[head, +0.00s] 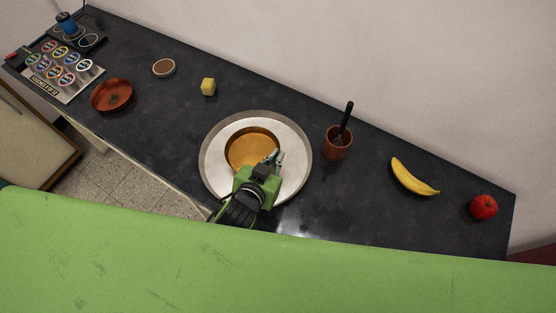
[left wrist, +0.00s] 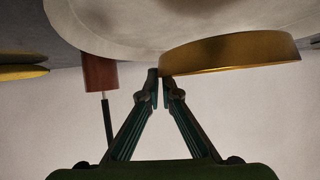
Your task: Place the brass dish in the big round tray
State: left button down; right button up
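The brass dish (head: 250,149), round and shallow, is over the big round tray (head: 213,169), inside its rim in the head view. My left gripper (head: 274,158) is at the right edge of the dish. In the left wrist view, which is upside down, its two fingertips (left wrist: 164,80) are almost together at the end of the dish's wall (left wrist: 230,54), with the pale tray (left wrist: 105,35) beyond. The fingers look shut on the dish's rim. Whether the dish touches the tray floor is hard to tell. My right gripper is not in view.
A brown cup (head: 338,148) with a dark-handled utensil stands right of the tray. A banana (head: 413,177) and a red apple (head: 483,207) lie farther right.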

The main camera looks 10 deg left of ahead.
pick_arm(q)
jog(key=shift+w+d+f, duration=0.2)
jog(key=shift+w+f, duration=0.2)
jog(key=shift+f, duration=0.05)
notch_tip(320, 180, down, 3)
jog(key=shift+r+p, duration=0.1)
jog(key=shift+p, duration=0.25)
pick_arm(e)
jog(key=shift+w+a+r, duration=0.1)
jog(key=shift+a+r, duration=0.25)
pick_arm(q)
jog(key=c, duration=2.3)
grip_release()
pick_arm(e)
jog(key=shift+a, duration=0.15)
pick_arm(q)
jog(key=shift+s, duration=0.1)
jog(key=b+v, duration=0.1)
jog(key=v, duration=1)
jog(key=shift+s+a+r, duration=0.1)
jog(key=shift+s+a, duration=0.1)
jog(key=shift+s, duration=0.15)
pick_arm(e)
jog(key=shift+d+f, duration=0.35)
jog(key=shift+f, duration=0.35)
